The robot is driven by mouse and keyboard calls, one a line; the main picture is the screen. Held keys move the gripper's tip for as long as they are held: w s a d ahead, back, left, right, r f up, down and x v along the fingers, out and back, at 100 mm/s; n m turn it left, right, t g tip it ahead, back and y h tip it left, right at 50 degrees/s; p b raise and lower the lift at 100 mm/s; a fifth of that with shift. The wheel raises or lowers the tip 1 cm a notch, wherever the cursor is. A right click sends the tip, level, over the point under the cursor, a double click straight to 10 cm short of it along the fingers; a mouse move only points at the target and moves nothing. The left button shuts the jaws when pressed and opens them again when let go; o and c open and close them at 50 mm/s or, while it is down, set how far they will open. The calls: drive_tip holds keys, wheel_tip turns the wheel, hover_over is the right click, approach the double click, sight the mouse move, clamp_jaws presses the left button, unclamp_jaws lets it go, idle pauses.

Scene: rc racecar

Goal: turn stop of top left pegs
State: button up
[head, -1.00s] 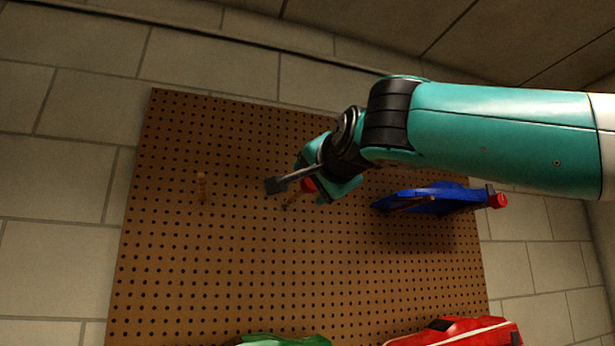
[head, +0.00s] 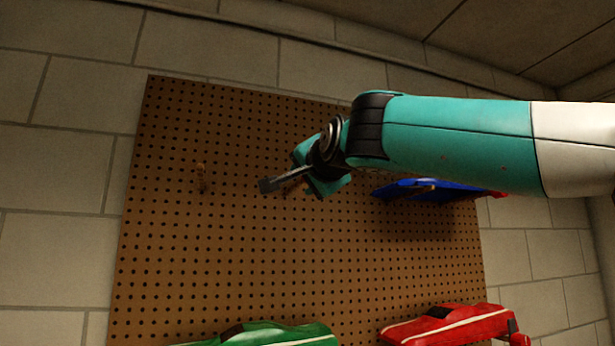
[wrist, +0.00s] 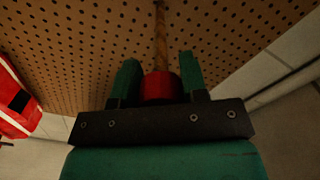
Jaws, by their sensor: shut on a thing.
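My gripper (head: 318,178) is at the upper middle of the brown pegboard (head: 250,250). In the wrist view its two green fingers (wrist: 161,80) are shut on a round red stop (wrist: 160,88), one finger on each side. The stop sits around a wooden peg (wrist: 160,35) that runs into the board. In the head view the stop is hidden by my gripper and this peg barely shows. Another wooden peg (head: 201,178) stands bare to the left of my gripper.
A blue car (head: 425,188) hangs right of my gripper, partly behind my arm. A green car (head: 270,335) and a red car (head: 450,325) are low on the board. The board's middle is clear. A block wall (head: 60,250) surrounds it.

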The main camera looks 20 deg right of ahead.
drive_tip(key=shift+n, duration=0.3)
drive_tip(key=n+b, duration=0.1)
drive_tip(key=n, duration=0.3)
drive_tip(key=shift+d, duration=0.1)
drive_tip(key=n, duration=0.4)
drive_tip(key=shift+d+n, duration=0.1)
drive_tip(key=shift+n, duration=0.3)
drive_tip(key=n, duration=0.4)
drive_tip(key=shift+d+n, duration=0.1)
drive_tip(key=shift+n, duration=0.2)
drive_tip(key=n, duration=0.3)
drive_tip(key=shift+d+r+n, duration=0.1)
drive_tip(key=shift+n, duration=0.2)
drive_tip(key=shift+o, duration=0.2)
drive_tip(key=shift+s, duration=0.1)
drive_tip(key=shift+r+n, duration=0.1)
drive_tip(key=shift+n, duration=0.2)
